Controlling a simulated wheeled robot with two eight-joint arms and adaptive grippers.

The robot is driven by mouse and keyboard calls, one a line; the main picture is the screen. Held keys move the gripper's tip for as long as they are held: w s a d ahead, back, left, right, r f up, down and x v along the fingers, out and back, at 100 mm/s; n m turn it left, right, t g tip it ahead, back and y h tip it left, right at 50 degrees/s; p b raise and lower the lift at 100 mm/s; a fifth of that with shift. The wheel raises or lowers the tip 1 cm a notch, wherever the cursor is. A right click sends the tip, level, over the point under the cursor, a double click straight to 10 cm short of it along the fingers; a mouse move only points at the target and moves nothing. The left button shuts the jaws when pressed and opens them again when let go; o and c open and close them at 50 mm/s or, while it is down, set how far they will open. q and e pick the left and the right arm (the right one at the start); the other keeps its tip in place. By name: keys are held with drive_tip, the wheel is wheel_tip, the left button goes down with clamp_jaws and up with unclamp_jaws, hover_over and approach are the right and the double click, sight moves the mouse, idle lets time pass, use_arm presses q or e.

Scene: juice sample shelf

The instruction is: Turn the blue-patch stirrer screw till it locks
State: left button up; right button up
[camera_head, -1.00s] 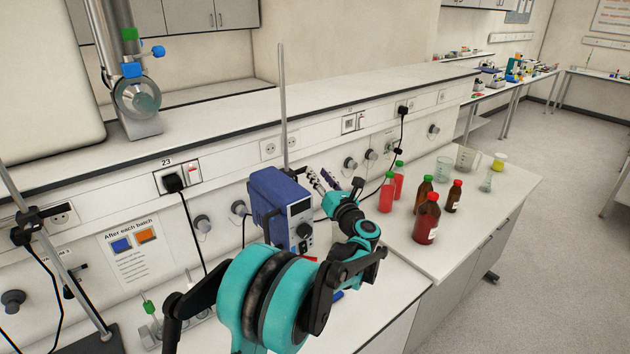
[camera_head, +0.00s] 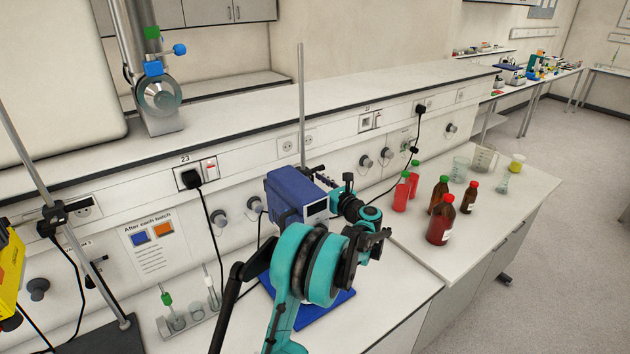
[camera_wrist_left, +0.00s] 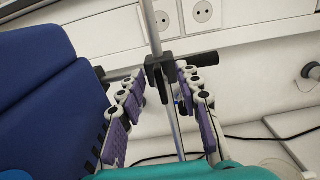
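The blue stirrer (camera_head: 288,193) stands on the bench on a blue base plate (camera_head: 335,309), with a thin upright rod (camera_head: 302,110) behind it. In the left wrist view, a black clamp (camera_wrist_left: 158,67) sits on the rod, with a dark screw handle (camera_wrist_left: 205,59) pointing right. My left gripper (camera_head: 325,180) is beside the stirrer's right rear; its fingers are mostly hidden by my arm in the head view. In the left wrist view, the gripper (camera_wrist_left: 158,92) is open, its purple-padded fingers apart on either side of the rod near the clamp. Finger contact is unclear. My right gripper is not in view.
Red bottles (camera_head: 402,194) and brown bottles (camera_head: 440,220) stand to the right, with glass beakers (camera_head: 484,158) behind. A yellow device (camera_head: 10,270) and a slanted stand rod (camera_head: 38,155) are at the left. A small rack (camera_head: 190,320) stands in front.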

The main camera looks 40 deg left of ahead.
use_arm(q)
drive_tip(key=shift+a, duration=0.15)
clamp_jaws()
drive_tip(key=shift+m, duration=0.3)
drive_tip(key=m+b, duration=0.1)
drive_tip(key=m, duration=0.1)
drive_tip(key=m+b, duration=0.1)
drive_tip(key=m, duration=0.1)
drive_tip(key=m+b, duration=0.1)
drive_tip(key=m, duration=0.1)
drive_tip(key=shift+w+f, duration=0.15)
drive_tip(key=shift+w, duration=0.2)
drive_tip(key=m+b, duration=0.1)
drive_tip(key=m, duration=0.2)
drive_tip(key=m+b, duration=0.1)
drive_tip(key=m, duration=0.3)
drive_tip(key=f+m+b, duration=0.1)
drive_tip(key=m, duration=0.3)
drive_tip(key=shift+w+d, duration=0.2)
drive_tip(key=shift+w, duration=0.1)
drive_tip(key=shift+m, duration=0.3)
